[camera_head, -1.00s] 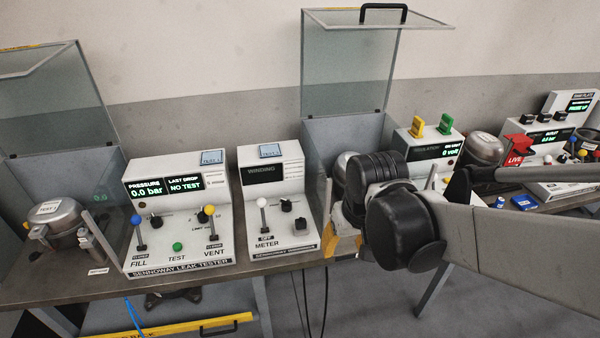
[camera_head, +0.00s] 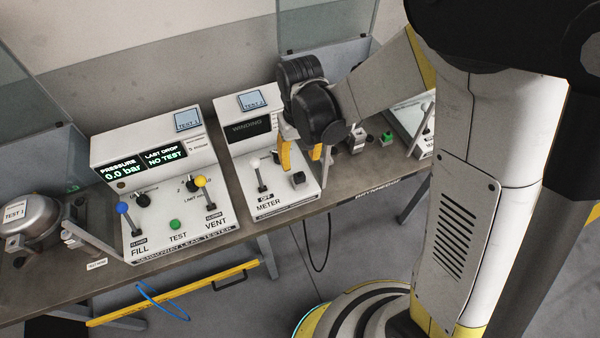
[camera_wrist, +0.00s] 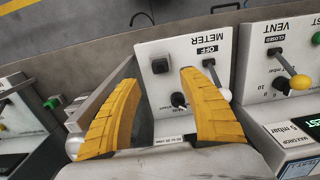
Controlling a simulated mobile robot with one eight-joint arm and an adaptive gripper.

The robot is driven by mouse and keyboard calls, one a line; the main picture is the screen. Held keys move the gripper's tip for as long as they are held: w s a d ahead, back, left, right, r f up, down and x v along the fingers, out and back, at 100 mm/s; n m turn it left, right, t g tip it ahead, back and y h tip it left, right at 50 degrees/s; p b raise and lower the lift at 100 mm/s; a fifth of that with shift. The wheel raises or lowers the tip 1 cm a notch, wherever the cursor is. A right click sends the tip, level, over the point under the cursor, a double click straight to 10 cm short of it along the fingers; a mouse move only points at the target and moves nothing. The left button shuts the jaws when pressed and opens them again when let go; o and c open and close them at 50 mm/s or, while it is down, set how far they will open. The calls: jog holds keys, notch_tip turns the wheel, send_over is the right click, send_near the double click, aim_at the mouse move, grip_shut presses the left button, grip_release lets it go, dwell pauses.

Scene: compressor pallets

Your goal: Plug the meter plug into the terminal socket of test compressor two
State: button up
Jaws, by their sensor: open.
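The winding meter (camera_head: 262,205) is a white sloped box with a white-topped lever at OFF; it shows upside down in the wrist view (camera_wrist: 150,48). A small black block (camera_head: 298,178), perhaps the meter plug, sits on its panel beside the lever and also shows in the wrist view (camera_wrist: 160,66). My gripper (camera_head: 301,158) points down over the right part of the meter. In the wrist view its yellow fingers (camera_wrist: 158,80) are apart, with the block beyond their tips and nothing between them. Test compressor two and its terminal socket are not clearly visible; my arm covers that area.
The leak tester (camera_head: 165,190) with blue and yellow levers stands left of the meter. A steel compressor (camera_head: 32,222) is at the far left. A dark cable hangs below the bench.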

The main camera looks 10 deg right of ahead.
aim_at(300, 173)
jog(key=shift+f, duration=0.1)
notch_tip(300, 173, down, 9)
jog(key=b, duration=0.7)
jog(key=shift+w, duration=0.1)
jog(key=shift+b, duration=0.35)
dwell(0.8)
grip_shut()
jog(key=shift+r, duration=0.2)
jog(key=shift+r+p, duration=2.05)
jog(key=shift+r, duration=0.9)
jog(key=shift+f, duration=0.1)
